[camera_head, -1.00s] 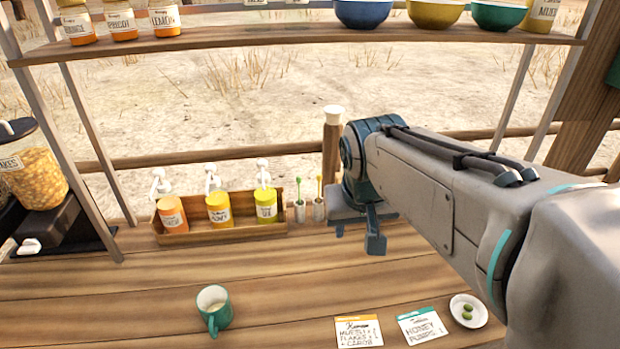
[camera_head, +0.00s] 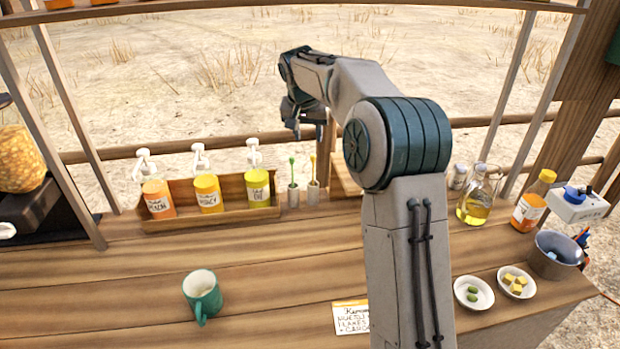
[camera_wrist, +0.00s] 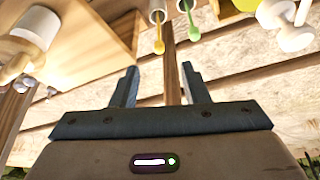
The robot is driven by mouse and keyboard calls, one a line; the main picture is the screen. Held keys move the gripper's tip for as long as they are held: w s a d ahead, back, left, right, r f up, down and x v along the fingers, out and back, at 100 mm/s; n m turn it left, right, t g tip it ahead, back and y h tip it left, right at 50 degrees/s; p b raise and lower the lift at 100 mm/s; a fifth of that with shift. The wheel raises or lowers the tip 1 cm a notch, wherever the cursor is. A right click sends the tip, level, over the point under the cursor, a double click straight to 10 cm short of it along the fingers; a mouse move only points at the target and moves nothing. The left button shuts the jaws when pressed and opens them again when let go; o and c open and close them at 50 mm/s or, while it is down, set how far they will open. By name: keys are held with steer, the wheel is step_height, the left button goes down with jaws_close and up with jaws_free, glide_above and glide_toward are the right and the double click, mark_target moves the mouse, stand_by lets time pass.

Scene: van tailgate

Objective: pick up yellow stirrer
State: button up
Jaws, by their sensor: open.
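The yellow stirrer (camera_head: 313,168) stands upright in a small light cup (camera_head: 313,192), right of the green stirrer (camera_head: 292,172) in its own cup. In the wrist view the yellow stirrer (camera_wrist: 159,38) hangs upside down in the picture, just beyond the fingertips and nearly between them; the green stirrer (camera_wrist: 192,25) is to its right. My gripper (camera_head: 308,130) is open and empty, above the stirrers in the head view. It also shows in the wrist view (camera_wrist: 163,85), with its two fingers apart. The fingers do not appear to touch either stirrer.
A wooden tray (camera_head: 215,217) with several pump bottles stands left of the stirrers. A wooden post and rail (camera_head: 230,143) lie behind. A glass oil jug (camera_head: 477,205) stands to the right. A green mug (camera_head: 203,294) is on the front counter, which has free room around it.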

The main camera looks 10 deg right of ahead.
mark_target(313, 159)
steer(key=x, duration=0.8)
steer(key=shift+w+d+f+p, duration=0.15)
steer(key=shift+w+f+p, duration=0.05)
steer(key=shift+w+p, duration=0.2)
steer(key=shift+p+x, duration=0.6)
steer(key=shift+x, duration=2.45)
steer(key=shift+s+d, duration=0.1)
steer(key=shift+s, duration=0.1)
jaws_close()
